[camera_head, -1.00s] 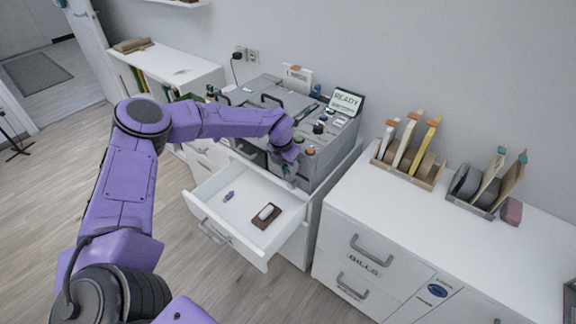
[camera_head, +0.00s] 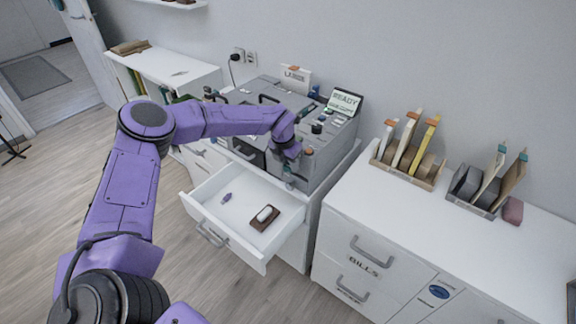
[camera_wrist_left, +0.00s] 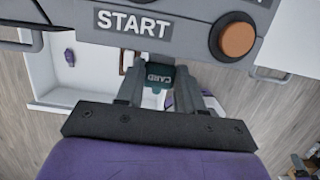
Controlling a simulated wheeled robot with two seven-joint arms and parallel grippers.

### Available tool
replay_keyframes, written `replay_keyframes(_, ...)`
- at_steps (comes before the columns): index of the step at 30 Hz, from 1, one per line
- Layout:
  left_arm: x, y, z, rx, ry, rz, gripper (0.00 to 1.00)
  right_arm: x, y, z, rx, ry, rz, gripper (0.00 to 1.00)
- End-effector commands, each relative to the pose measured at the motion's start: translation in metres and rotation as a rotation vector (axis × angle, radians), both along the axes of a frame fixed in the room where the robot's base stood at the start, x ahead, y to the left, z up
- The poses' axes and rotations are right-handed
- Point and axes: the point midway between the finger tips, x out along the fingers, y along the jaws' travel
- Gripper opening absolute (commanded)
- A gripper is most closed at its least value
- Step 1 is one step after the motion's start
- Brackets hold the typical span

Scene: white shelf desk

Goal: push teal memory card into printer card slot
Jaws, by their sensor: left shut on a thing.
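The grey printer (camera_head: 325,155) stands on the white cabinet, with a lit READY screen (camera_head: 345,101) on top. In the left wrist view its front shows a START label (camera_wrist_left: 133,23) and a round orange-brown button (camera_wrist_left: 237,38). My left gripper (camera_head: 289,178) is at the printer's front, above the open drawer. In the left wrist view its fingers (camera_wrist_left: 160,85) are shut on the teal memory card (camera_wrist_left: 160,75), which is marked CARD. The card's far end is close to the printer's lower edge. I cannot tell whether it is in the slot. My right gripper is not in view.
An open white drawer (camera_head: 200,195) below the printer holds a small purple item (camera_head: 226,198) and a brown block with a white piece (camera_head: 264,216). A white cabinet (camera_head: 375,225) with file holders (camera_head: 410,165) stands to the right.

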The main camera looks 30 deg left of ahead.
Motion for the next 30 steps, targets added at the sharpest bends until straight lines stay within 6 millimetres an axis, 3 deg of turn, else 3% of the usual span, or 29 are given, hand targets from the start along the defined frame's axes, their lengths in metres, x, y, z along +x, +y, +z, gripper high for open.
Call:
replay_keyframes(15, 0.013, -0.001, -0.001, 0.001, 0.000, 0.000, 0.09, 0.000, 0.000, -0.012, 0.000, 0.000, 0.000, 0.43)
replay_keyframes(16, 0.013, -0.001, 0.000, 0.001, 0.001, 0.000, 0.47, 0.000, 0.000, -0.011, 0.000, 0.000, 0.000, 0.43)
replay_keyframes(18, 0.013, -0.001, 0.000, 0.001, 0.000, -0.001, 0.67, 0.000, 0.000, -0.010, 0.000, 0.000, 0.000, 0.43)
replay_keyframes(26, 0.013, -0.001, 0.001, 0.001, 0.000, 0.000, 0.67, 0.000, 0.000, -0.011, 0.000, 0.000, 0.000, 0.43)
replay_keyframes(30, 0.009, 0.000, 0.017, -0.002, -0.004, 0.001, 0.67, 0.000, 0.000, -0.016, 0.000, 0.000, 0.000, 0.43)
